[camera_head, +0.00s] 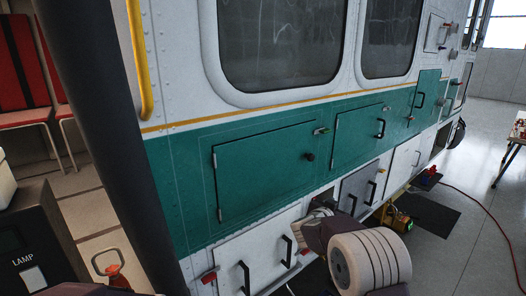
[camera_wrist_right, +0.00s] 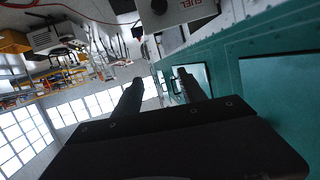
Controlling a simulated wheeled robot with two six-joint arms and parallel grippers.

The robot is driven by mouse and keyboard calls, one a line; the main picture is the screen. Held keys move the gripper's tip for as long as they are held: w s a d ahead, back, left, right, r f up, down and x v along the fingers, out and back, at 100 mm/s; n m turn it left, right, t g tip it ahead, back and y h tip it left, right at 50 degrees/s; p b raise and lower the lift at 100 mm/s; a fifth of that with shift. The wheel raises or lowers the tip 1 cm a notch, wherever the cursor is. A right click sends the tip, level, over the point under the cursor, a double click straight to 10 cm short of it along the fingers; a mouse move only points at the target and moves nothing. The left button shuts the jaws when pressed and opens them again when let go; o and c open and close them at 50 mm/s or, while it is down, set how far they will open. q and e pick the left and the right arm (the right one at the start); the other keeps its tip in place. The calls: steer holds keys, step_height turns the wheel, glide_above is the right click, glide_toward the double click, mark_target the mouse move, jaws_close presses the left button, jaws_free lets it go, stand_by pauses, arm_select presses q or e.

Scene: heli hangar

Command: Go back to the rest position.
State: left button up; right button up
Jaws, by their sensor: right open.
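My right gripper (camera_wrist_right: 160,84) shows in the right wrist view with its two dark fingers apart and nothing between them. In the head view my right arm reaches in at the lower right, in front of the helicopter's lower white panels; its fingers are hard to make out there. The helicopter side (camera_head: 180,185) is white and green with a yellow stripe, and its green hatch (camera_head: 265,170) is closed. My left gripper is not in view.
A yellow handrail (camera_head: 139,60) runs up the helicopter at the left. A box marked LAMP (camera_head: 25,245) stands at the lower left, near red seats (camera_head: 18,65). A yellow device (camera_head: 398,220) sits on the floor. A table (camera_head: 516,135) stands far right, with open floor before it.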

steer(key=s+a+f+n+g+y+b, duration=0.1)
steer(key=s+a+f+n+y, duration=0.25)
steer(key=s, duration=0.25)
steer(key=s+a+f+n+g+y+b, duration=0.1)
steer(key=s+a+f+n+y+b, duration=0.15)
steer(key=s+f, duration=0.3)
steer(key=s+a+f+n+y+b, duration=0.1)
steer(key=s+a+f+n+y, duration=0.25)
steer(key=s, duration=0.25)
arm_select(q)
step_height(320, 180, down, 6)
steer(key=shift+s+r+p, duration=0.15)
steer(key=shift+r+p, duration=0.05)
steer(key=shift+p, duration=0.2)
arm_select(e)
steer(key=s+f+g, duration=0.4)
steer(key=s, duration=0.5)
steer(key=s+f+g, duration=0.4)
steer(key=s+f, duration=0.1)
steer(key=s, duration=0.4)
steer(key=shift+s+a+f+m, duration=0.25)
steer(key=shift+s+a+m, duration=0.1)
steer(key=shift+s, duration=0.05)
steer(key=shift+w, duration=0.1)
